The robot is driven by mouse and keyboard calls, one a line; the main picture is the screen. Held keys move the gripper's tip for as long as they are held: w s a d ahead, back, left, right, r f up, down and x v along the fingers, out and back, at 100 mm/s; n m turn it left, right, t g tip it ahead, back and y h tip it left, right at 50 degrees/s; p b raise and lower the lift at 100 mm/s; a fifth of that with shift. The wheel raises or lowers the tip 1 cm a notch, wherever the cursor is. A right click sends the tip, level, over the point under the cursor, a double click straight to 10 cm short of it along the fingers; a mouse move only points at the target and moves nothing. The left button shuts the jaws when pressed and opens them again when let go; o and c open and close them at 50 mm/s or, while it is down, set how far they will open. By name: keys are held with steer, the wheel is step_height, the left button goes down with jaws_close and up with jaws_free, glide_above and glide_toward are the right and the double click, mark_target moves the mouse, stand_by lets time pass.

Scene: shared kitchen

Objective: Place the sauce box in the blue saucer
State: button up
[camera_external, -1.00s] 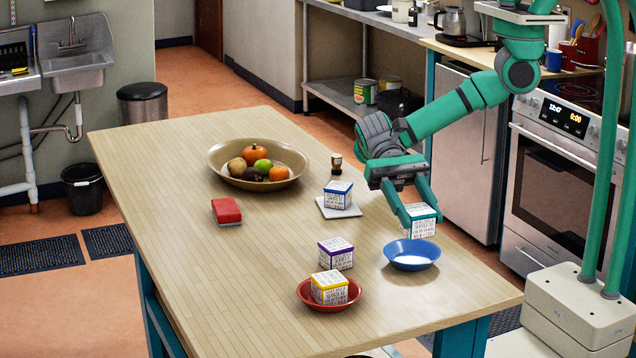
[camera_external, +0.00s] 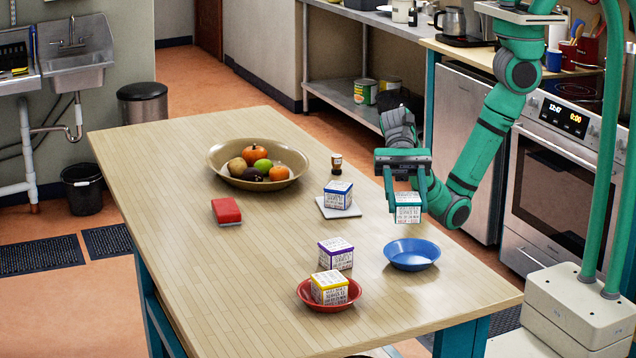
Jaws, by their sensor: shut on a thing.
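My gripper (camera_external: 407,206) points down and is shut on a white printed box with a teal top (camera_external: 407,214); I take it to be the sauce box. The box hangs upright between the two fingers, clear of the table. The blue saucer (camera_external: 411,260) sits empty on the table near its right edge. In the picture the held box is just above the saucer's far rim, apart from it; its exact height and depth over the saucer cannot be told.
A purple-topped box (camera_external: 335,257) stands left of the saucer. A yellow-topped box (camera_external: 330,289) sits in a red saucer (camera_external: 312,304). A blue-topped box (camera_external: 338,197) rests on a white square (camera_external: 327,212).

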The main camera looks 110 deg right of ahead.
mark_target(412, 260)
steer(key=shift+s+a+f, duration=0.2)
steer(key=shift+a+f, duration=0.15)
steer(key=shift+a, duration=0.15)
steer(key=shift+s+a+f, duration=0.2)
steer(key=shift+a+f, duration=0.1)
steer(key=shift+a, duration=0.2)
steer(key=shift+f, duration=3.95)
steer(key=shift+f, duration=0.1)
steer(key=o, duration=1.1)
steer(key=shift+o, duration=0.2)
steer(key=shift+a, duration=0.1)
steer(key=shift+d+r, duration=0.2)
steer(key=v, duration=1.1)
steer(key=shift+s+d, duration=0.1)
steer(key=shift+d, duration=0.25)
